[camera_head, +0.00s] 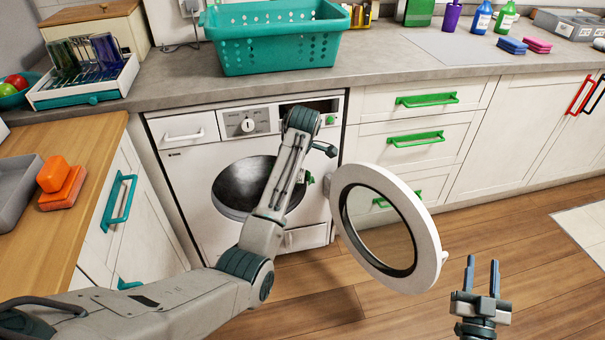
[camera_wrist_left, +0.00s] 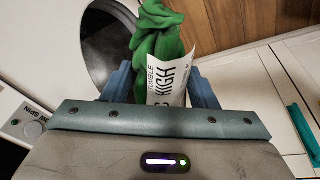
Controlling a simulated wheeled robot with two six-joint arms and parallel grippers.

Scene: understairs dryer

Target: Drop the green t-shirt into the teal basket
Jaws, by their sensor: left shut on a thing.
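The teal basket (camera_head: 262,56) stands upright on the counter above the dryer. My left arm reaches toward the dryer in the head view, where its gripper's jaws are hidden. In the left wrist view my left gripper (camera_wrist_left: 163,88) is shut on the green t-shirt (camera_wrist_left: 158,42), which is bunched up with a white care label (camera_wrist_left: 168,68) showing. The dark dryer opening shows beside the shirt. My right gripper (camera_head: 482,276) is open and empty, above the floor right of the dryer door.
The white dryer (camera_head: 190,160) has its round door (camera_head: 425,225) swung open to the right, between my arms. A dish rack (camera_head: 85,75) and orange sponges (camera_head: 60,185) are at the left. Bottles and sponges stand on the right counter.

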